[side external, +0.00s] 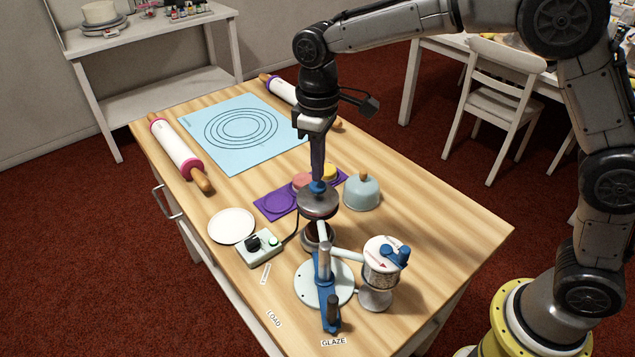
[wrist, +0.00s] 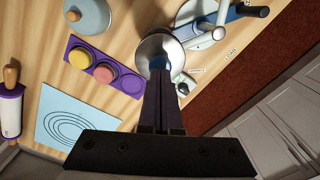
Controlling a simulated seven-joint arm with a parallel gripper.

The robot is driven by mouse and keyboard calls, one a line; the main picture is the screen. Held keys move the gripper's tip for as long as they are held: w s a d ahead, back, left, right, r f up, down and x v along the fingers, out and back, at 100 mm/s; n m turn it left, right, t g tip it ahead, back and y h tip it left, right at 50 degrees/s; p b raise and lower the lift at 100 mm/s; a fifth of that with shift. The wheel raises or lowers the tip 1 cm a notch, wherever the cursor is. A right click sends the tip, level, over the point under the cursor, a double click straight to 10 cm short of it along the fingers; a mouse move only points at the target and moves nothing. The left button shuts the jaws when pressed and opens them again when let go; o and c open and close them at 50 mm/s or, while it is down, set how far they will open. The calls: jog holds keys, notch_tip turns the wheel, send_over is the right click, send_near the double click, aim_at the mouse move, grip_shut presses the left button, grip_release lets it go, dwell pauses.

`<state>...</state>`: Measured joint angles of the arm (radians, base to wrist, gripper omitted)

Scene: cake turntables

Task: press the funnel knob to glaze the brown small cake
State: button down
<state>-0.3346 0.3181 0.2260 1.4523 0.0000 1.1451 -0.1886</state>
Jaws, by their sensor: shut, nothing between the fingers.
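The funnel (side external: 318,206) is a grey metal bowl shape with a blue knob (side external: 318,187) on top. It stands over the brown small cake (side external: 316,240), which is mostly hidden beneath it. My gripper (side external: 317,178) points straight down, shut and empty, with its tips at the top of the blue knob; they look in contact, but I cannot be sure. The cake is hidden in the wrist view.
A purple tray (side external: 272,206) with pink and yellow cakes and a pale blue dome (side external: 361,192) stand close behind. A control box (side external: 259,248), white plate (side external: 231,226), round stand base (side external: 308,288) and blue-handled canister (side external: 382,262) are nearby. The table's right side is clear.

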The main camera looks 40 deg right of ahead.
aim_at(318, 184)
jog(key=shift+f, duration=0.1)
jog(key=shift+f, duration=1.2)
dwell(0.4)
jog(key=shift+r, duration=0.45)
jog(key=shift+f, duration=0.55)
dwell(0.7)
jog(key=shift+r, duration=0.1)
dwell(0.3)
jog(key=shift+r, duration=3.5)
